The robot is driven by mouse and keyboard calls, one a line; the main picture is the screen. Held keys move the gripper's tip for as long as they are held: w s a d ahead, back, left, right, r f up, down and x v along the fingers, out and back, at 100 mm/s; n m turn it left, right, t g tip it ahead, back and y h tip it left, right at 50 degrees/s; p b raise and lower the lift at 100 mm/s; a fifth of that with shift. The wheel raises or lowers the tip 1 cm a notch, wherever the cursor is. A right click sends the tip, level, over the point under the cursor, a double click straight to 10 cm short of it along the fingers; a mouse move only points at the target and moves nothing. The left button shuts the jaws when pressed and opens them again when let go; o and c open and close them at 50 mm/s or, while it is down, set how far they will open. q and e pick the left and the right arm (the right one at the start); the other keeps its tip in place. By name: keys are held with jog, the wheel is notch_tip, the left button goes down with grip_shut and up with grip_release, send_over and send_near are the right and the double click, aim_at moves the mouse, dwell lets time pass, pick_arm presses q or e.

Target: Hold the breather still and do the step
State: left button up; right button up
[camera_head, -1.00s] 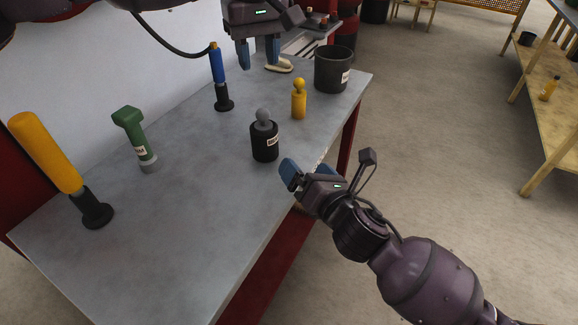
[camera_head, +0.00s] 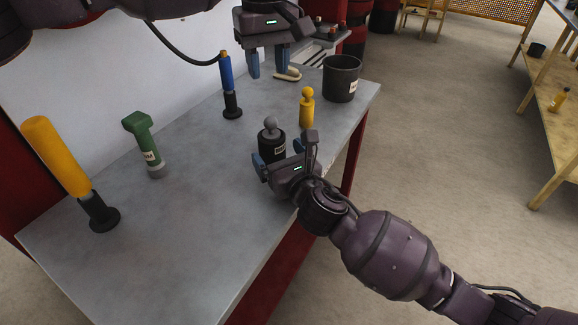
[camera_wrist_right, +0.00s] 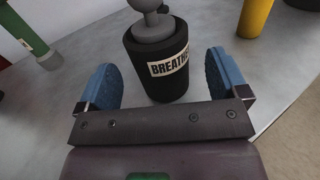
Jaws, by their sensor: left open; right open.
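The breather (camera_head: 271,143) is a black cylinder with a grey knobbed top and a white label, standing upright on the grey table. In the right wrist view the breather (camera_wrist_right: 157,62) stands between the two blue fingers, its label facing the camera. My right gripper (camera_head: 279,159) is open, with one finger to each side of it; the right wrist view shows the right gripper (camera_wrist_right: 165,80) with gaps at both sides. My left gripper (camera_head: 268,66) is open and empty above the far part of the table, with fingers pointing down.
A yellow bottle (camera_head: 307,108) stands just behind the breather, and a dark bucket (camera_head: 341,80) near the back right edge. A blue-handled tool (camera_head: 227,84), a green tool (camera_head: 144,142) and an orange-handled tool (camera_head: 62,160) stand along the left. The table's front left (camera_head: 165,240) is clear.

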aim_at(276, 151)
jog(key=shift+x, duration=1.9)
jog(key=c, duration=1.1)
jog(key=shift+o, duration=0.2)
